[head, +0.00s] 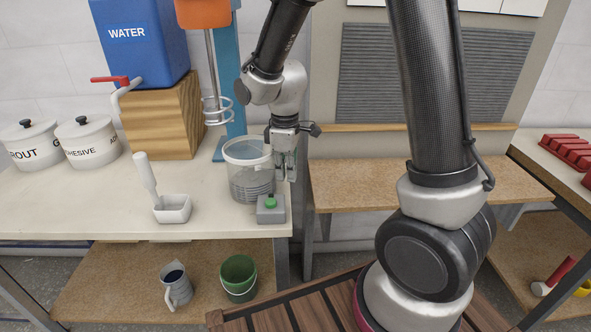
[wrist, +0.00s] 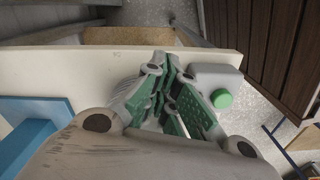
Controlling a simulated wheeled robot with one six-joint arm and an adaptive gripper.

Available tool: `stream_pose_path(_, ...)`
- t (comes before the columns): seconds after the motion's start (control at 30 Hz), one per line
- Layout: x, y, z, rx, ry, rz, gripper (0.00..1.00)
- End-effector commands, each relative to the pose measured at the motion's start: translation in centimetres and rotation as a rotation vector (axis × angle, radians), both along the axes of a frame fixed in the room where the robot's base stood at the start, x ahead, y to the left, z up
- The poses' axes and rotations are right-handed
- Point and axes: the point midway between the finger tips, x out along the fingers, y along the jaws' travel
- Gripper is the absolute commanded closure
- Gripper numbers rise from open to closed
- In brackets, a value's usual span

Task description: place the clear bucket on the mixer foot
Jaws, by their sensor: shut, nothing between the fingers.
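The clear bucket (head: 247,177) stands upright on the worktop in the head view, in front of the blue mixer foot (head: 219,151). Part of the foot is hidden behind it, and I cannot tell whether they touch. The mixer's spiral whisk (head: 216,110) hangs behind and left of the bucket's rim. My gripper (head: 286,176) points down at the bucket's right side, close to its wall, shut and empty. In the wrist view my gripper (wrist: 172,105) shows green pads, with the blue mixer foot (wrist: 52,108) to the left.
A grey box with a green button (head: 270,208) stands in front of the bucket, near the worktop edge. A white tray (head: 173,209), lidded pots (head: 88,143) and a blue water container (head: 145,45) on a wooden block (head: 160,118) stand left. A green bucket (head: 238,277) is on the lower shelf.

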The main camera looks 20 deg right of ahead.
Motion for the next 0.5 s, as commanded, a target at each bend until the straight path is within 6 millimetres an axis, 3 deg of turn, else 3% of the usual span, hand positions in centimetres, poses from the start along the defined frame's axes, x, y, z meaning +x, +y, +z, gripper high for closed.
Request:
stream_pose_path(0.37, 0.2, 0.3, 0.0, 0.0, 0.0, 0.0, 1.0)
stream_pose_path(0.5, 1.0, 1.4, 0.0, 0.0, -0.001, 0.001, 1.0)
